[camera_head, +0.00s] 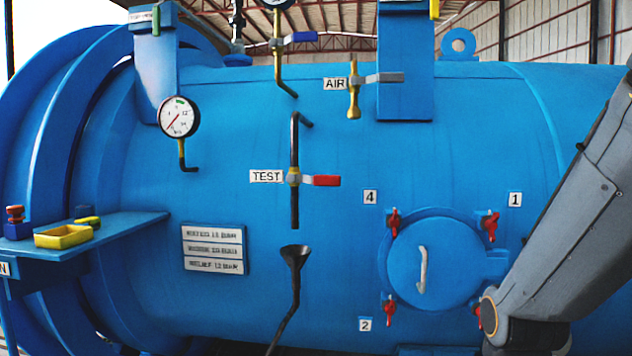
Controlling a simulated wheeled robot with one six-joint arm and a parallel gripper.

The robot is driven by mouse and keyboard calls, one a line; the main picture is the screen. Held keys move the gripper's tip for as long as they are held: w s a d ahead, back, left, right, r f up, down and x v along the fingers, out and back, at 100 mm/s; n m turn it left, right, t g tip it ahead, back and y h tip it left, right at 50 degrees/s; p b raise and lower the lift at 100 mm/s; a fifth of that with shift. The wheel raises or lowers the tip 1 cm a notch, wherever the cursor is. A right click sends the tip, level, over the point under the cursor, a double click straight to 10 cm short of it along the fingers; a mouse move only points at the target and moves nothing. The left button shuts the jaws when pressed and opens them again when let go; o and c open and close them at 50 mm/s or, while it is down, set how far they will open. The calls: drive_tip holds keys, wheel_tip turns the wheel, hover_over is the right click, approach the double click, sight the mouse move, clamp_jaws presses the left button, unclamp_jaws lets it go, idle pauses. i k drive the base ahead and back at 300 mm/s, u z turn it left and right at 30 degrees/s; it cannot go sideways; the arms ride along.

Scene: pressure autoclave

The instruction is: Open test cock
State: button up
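The test cock (294,177) sits on a thin dark vertical pipe on the blue vessel, right of the white TEST label (266,176). A dark funnel (295,256) with a bent drain pipe is below the pipe's open lower end. My grey arm is at the right of the view, well apart from the test cock. My gripper is not in view.
The AIR cock (354,85) with a grey handle is above right, and a blue-handled cock (298,38) above. A pressure gauge (179,117) is at left. A round hatch (434,262) with red clamps is lower right. A blue shelf (130,224) juts out at left.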

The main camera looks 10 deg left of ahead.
sight(317, 180)
drive_tip(key=k, duration=0.5)
drive_tip(key=z, duration=1.2)
drive_tip(key=i, duration=0.9)
drive_tip(key=u, duration=2.4)
